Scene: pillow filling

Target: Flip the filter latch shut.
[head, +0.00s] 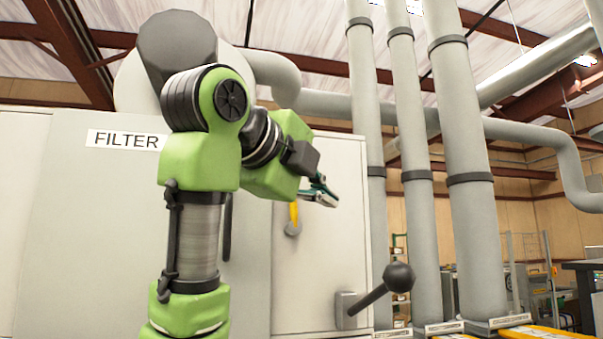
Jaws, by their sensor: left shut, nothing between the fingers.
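The filter cabinet (60,220) is a large pale grey unit with a white FILTER label (125,139). A small yellow latch handle (294,214) on a round grey base shows on the cabinet front, pointing upward, its upper end hidden by my left arm. My left gripper (330,195) is in front of the cabinet, just above and to the right of the yellow handle in the picture. Its fingers are shut and empty. I cannot tell whether it touches the handle. A black lever with a ball knob (399,277) sticks out lower right. My right gripper is not in view.
Tall grey pipes (464,170) with dark bands stand right of the cabinet. Yellow-edged bases (530,333) lie at the lower right. Shelving (538,265) stands farther back. My left arm covers much of the cabinet's middle.

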